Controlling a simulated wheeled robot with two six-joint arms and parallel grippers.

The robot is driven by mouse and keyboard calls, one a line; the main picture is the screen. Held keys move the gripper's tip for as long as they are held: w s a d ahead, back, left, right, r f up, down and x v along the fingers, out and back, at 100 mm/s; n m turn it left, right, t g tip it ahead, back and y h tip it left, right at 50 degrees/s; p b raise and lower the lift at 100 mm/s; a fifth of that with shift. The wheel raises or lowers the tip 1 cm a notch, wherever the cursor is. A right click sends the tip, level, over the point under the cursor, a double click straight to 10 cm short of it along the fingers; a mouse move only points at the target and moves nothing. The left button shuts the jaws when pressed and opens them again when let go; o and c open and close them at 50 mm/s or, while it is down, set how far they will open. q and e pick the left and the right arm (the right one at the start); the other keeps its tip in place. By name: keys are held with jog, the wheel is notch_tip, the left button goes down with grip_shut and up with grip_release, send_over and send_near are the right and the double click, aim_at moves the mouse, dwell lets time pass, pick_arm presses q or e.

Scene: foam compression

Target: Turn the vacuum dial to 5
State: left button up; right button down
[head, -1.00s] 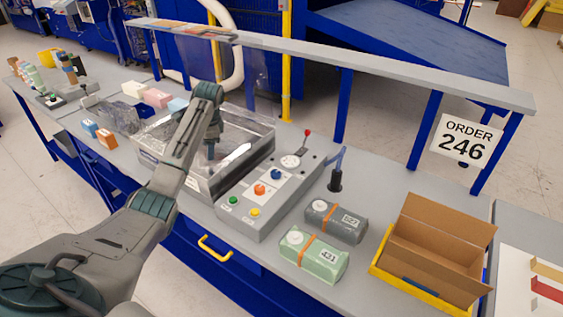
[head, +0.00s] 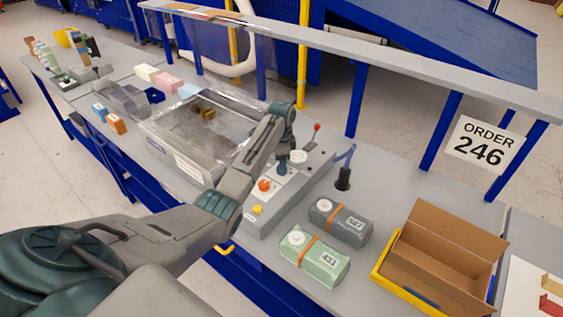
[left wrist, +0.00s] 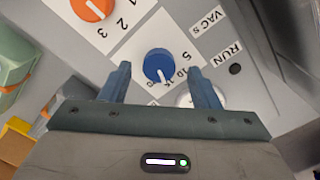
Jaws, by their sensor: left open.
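My right gripper is not in view.
An orange dial (head: 264,185) and a yellow button (head: 257,209) are near the gripper. A lever with a red knob (head: 317,127) stands behind. The clear chamber (head: 178,138) is left; green (head: 315,262) and grey (head: 341,222) packs and an open box (head: 440,248) are right.

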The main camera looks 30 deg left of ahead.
pick_arm(q)
jog(key=shift+f, duration=0.55)
jog(key=shift+s+f, duration=0.1)
jog(key=shift+f, duration=0.25)
jog(key=shift+s+a, duration=0.1)
jog(key=shift+c, duration=0.5)
jog(key=c, duration=0.9)
